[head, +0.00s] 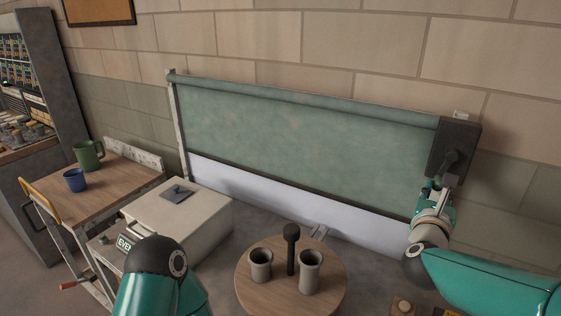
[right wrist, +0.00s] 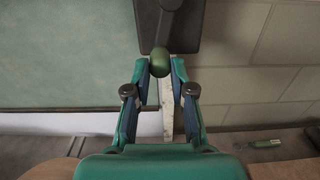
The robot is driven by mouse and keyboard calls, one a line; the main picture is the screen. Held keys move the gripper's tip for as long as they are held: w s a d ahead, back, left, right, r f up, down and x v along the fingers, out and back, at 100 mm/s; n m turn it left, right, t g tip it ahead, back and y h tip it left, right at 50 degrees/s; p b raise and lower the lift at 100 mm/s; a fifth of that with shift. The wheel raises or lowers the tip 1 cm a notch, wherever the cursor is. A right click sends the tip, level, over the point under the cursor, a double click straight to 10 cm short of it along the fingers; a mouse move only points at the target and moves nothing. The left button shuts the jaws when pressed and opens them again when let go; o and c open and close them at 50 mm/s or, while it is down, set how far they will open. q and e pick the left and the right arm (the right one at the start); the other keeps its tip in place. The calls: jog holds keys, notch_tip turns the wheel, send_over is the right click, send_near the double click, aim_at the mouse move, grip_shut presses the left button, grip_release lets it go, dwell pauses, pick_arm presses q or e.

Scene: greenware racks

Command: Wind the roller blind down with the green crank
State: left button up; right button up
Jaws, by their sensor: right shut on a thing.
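The roller blind (head: 300,138) is a mottled green sheet hanging from a roller on the brick wall, partly down. Its dark bottom bar (head: 300,191) lies above a strip of white board (head: 310,208). A dark winding box (head: 464,137) sits at its right end with a dark crank arm (head: 450,163). The crank's green knob (right wrist: 159,60) points toward me in the right wrist view, between the fingertips of my right gripper (right wrist: 160,72). That gripper (head: 438,186) is shut on the knob, with the crank arm above it. My left gripper is out of view; only its arm shows.
Below the blind, a round wooden stand (head: 290,303) holds two grey cups and a dark upright tool. A pale box (head: 180,218) stands left of it. A wooden cart (head: 118,182) bears green and blue mugs.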

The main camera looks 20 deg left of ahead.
jog(key=shift+w+a+r, duration=0.1)
jog(key=shift+a+r, duration=0.15)
jog(key=shift+a, duration=0.25)
jog(key=shift+a+r, duration=0.25)
jog(key=shift+a, duration=0.25)
jog(key=shift+w+a+r, duration=0.2)
jog(key=shift+a+r, duration=0.45)
jog(key=shift+r, duration=0.05)
jog(key=shift+w+a+r+p, duration=0.1)
jog(key=shift+a+r+p, duration=0.2)
jog(key=shift+r, duration=0.35)
jog(key=shift+w+a+r+p, duration=0.1)
jog(key=shift+a+r+p, duration=0.15)
jog(key=shift+r, duration=0.4)
jog(key=shift+r, duration=0.1)
